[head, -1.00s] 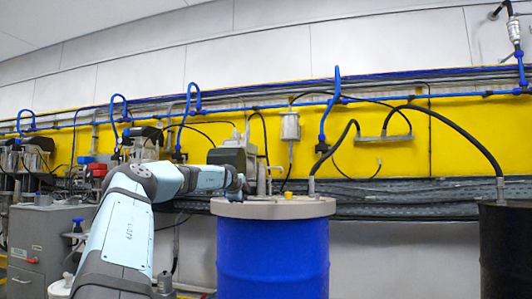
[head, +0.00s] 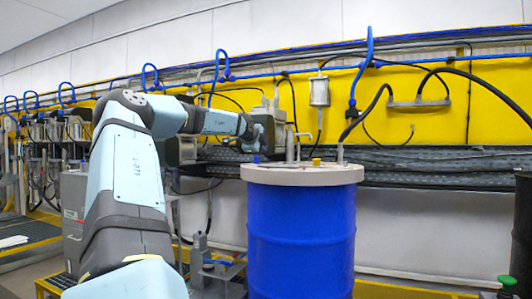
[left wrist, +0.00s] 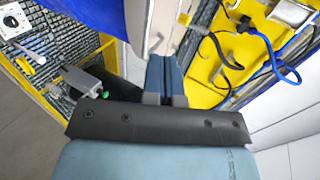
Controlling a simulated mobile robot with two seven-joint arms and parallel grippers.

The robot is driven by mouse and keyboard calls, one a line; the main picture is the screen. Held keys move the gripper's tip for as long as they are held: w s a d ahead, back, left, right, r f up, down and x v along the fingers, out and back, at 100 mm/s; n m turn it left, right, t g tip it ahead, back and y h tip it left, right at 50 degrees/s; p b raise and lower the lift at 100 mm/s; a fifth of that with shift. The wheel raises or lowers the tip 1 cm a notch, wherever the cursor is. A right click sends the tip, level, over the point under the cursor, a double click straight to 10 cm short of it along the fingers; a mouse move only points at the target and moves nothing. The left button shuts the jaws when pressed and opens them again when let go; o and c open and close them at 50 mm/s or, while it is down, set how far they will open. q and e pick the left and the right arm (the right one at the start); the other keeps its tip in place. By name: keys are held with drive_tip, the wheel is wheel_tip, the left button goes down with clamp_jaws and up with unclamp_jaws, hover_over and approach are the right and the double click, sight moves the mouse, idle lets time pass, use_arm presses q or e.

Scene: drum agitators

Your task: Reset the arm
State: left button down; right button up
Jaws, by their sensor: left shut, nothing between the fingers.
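My left arm (head: 128,165) comes in from the lower left in the head view, bends at a raised elbow and reaches right toward the blue drum (head: 302,235). My left gripper (head: 260,138) is at the end of that arm, near the back left of the drum's lid (head: 300,174); its fingers are hard to make out there. In the left wrist view the gripper (left wrist: 165,72) shows its two blue-grey fingers close together, shut and empty. I cannot tell whether it touches the agitator motor (head: 277,120) behind it. My right gripper is in neither view.
A dark drum (head: 521,235) stands at the right edge. Blue hoses (head: 368,60) and pipes run along the yellow wall panel (head: 425,115). Grey equipment (head: 72,200) and a grated platform (head: 30,238) are at left. A small yellow cap (head: 316,161) sits on the lid.

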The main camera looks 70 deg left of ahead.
use_arm(q)
drive_tip(key=shift+s+d, duration=0.4)
drive_tip(key=shift+f, duration=0.1)
